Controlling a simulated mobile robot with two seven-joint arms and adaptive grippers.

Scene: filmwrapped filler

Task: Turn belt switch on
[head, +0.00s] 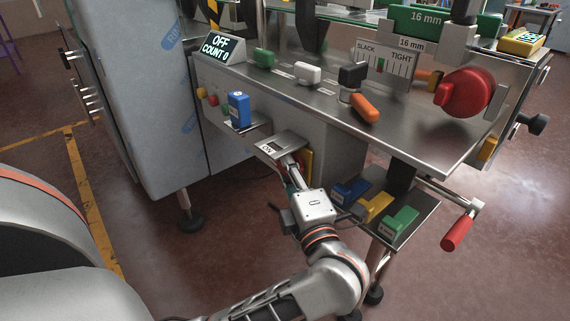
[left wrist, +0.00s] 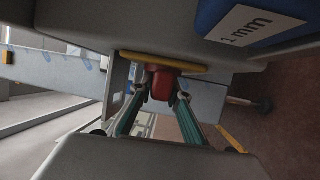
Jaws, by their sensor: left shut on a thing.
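The belt switch shows in the left wrist view as a red knob (left wrist: 163,82) on a yellow plate (left wrist: 165,61). In the head view a strip of the yellow plate (head: 307,166) shows on the machine's front, under the worktop; the knob is hidden there. My left gripper (head: 294,180) reaches up to it from below. In the left wrist view the gripper (left wrist: 164,96) has one fingertip on each side of the red knob and is shut on it. The display (head: 220,46) reads OFF, COUNT 0. My right gripper is not in view.
A small ledge (head: 287,142) juts out just above the gripper. A blue bottle-like block (head: 239,109) stands to the left. Blue (head: 350,191), yellow (head: 373,207) and green (head: 399,224) blocks sit on a low shelf to the right. A red crank handle (head: 457,232) sticks out farther right.

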